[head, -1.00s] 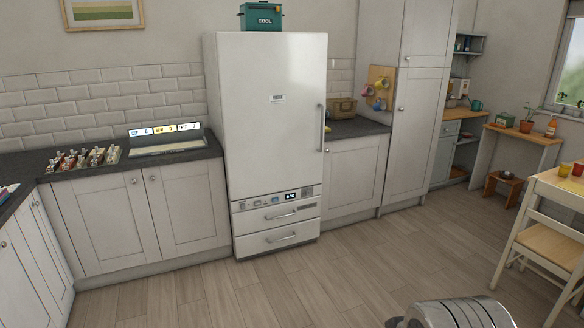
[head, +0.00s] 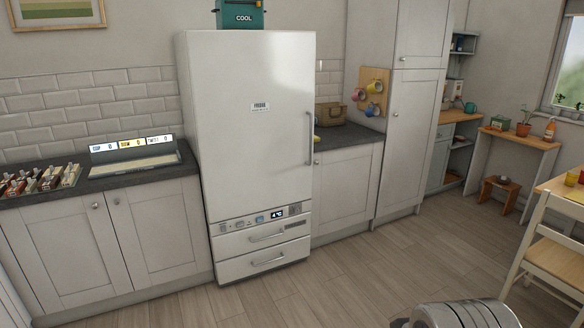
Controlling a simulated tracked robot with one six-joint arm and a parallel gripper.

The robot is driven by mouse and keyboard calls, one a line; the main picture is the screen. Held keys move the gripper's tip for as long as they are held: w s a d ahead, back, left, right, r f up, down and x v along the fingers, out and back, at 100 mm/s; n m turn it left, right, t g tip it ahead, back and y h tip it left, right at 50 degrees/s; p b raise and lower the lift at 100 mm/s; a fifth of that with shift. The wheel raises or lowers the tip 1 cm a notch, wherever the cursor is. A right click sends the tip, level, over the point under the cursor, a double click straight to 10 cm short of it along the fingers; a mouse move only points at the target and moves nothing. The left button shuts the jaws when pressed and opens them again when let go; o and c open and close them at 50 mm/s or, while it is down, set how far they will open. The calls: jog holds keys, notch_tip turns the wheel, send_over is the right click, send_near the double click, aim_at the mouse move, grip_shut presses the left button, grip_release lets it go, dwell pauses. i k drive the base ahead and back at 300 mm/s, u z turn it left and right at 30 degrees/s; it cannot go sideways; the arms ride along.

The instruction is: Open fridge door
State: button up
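A tall white fridge (head: 250,150) stands against the wall, left of the middle in the head view. Its large upper door (head: 245,125) is shut, with a vertical bar handle (head: 309,138) along its right edge. Below the door are a control strip with a lit display (head: 278,212) and two shut drawers (head: 262,251) with bar handles. A rounded, ribbed metal part of mine (head: 458,315) shows at the bottom edge, well apart from the fridge. My gripper's fingers cannot be made out in it.
The wooden floor (head: 365,270) before the fridge is clear. White cupboards and a dark worktop (head: 130,180) flank the fridge. A teal box (head: 240,14) marked COOL sits on top. A chair (head: 545,245) and table stand at the right.

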aim_at(253, 91)
jog(key=u, duration=0.1)
jog(key=i, duration=2.3)
jog(key=u, duration=0.45)
jog(key=i, duration=1.15)
jog(key=u, duration=0.25)
